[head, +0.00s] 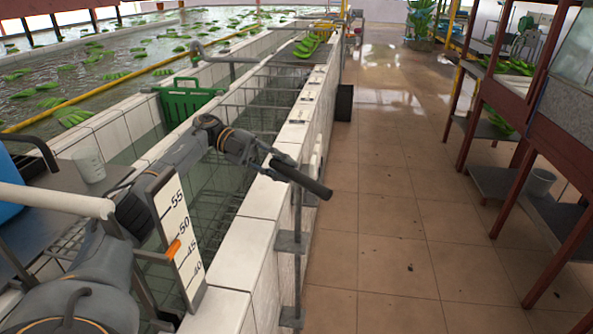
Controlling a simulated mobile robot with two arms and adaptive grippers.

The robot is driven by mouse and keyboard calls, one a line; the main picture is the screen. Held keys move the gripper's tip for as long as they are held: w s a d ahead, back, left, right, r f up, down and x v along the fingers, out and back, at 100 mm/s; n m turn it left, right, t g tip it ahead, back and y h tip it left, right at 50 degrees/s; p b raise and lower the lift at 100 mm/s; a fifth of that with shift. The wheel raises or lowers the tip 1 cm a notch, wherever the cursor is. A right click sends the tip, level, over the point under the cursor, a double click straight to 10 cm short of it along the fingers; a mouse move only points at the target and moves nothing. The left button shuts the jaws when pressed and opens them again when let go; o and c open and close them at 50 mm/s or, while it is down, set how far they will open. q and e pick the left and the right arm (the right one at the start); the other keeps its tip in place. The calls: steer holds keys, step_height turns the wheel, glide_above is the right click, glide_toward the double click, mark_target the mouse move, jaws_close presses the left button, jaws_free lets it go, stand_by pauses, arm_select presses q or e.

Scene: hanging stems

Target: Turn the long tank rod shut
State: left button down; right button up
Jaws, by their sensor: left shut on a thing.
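The long tank rod (298,215) runs upright along the outer face of the white-tiled tank wall, held by grey brackets. At its top a dark handle (312,184) sticks out to the right, over the walkway. My left arm reaches in from the lower left across the tank's edge. My left gripper (277,165) is shut on the handle near its inner end; the fingers hide part of the rod's top. My right gripper is out of view.
A white level gauge (180,235) with an orange marker stands close beside my left arm. A green crate (187,101) and a white cup (88,164) are beyond it. The tiled floor at right is clear up to the red-framed shelves (478,110).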

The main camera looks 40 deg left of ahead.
arm_select(q)
steer(key=shift+g, duration=0.3)
steer(key=c, duration=1.1)
jaws_free()
steer(key=shift+w+d, duration=0.1)
